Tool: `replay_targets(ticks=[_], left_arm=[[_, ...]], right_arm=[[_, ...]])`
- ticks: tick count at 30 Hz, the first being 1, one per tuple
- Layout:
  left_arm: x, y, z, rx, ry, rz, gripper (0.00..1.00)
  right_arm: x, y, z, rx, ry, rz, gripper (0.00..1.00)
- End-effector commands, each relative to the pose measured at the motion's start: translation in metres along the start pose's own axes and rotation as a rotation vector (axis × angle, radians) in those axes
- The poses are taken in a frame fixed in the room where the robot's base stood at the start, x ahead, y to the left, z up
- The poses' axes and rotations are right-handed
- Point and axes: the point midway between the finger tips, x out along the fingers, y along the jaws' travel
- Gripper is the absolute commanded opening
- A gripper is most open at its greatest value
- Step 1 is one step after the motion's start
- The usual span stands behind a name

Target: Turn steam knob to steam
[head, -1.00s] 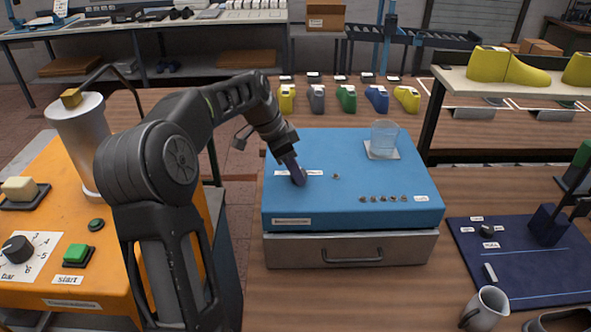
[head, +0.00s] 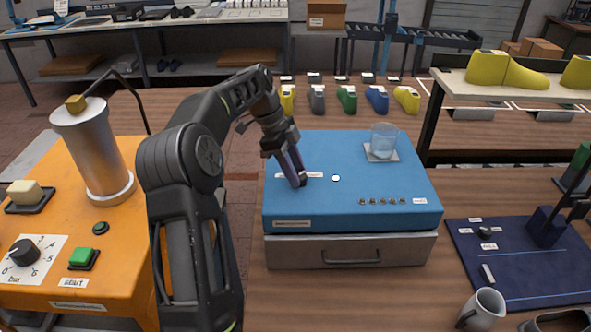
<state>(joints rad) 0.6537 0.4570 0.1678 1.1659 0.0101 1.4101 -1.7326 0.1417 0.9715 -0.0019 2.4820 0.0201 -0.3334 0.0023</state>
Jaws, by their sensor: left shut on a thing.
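The blue box-shaped machine (head: 385,185) stands on the wooden table in the middle of the head view. My left gripper (head: 298,182) points down onto the left part of its top, beside white label strips (head: 314,175). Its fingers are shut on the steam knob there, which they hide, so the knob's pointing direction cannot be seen. A small round light (head: 336,178) to the right of the fingers shows bright white. My right gripper is not in view.
A glass beaker (head: 384,139) stands on the machine's back right. A row of small knobs (head: 382,201) lies along its front. An orange machine (head: 120,262) is at left. A mug (head: 484,308) and a dark blue board (head: 520,270) are at right.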

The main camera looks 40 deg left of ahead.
Motion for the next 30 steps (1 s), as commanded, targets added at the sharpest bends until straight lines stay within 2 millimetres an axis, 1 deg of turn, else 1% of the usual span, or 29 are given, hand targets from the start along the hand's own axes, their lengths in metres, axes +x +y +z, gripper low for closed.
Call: replay_targets(ticks=[8,9,17,26,30], left_arm=[[0.0,-0.0001,0.0006,0.003,-0.002,0.0,0.0],[0.0,0.0,0.0006,0.003,-0.002,0.0,0.37],[0.0,0.0,0.0003,0.001,-0.001,0.0,0.58],[0.0002,0.0002,0.0003,-0.007,0.0,-0.003,0.58],[0.0009,0.0012,0.0006,-0.056,0.0,-0.023,0.58]], right_arm=[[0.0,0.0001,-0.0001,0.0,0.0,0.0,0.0],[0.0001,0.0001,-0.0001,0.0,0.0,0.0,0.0],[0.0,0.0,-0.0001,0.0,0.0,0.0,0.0],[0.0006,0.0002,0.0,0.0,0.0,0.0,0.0],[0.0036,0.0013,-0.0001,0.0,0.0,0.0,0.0]])
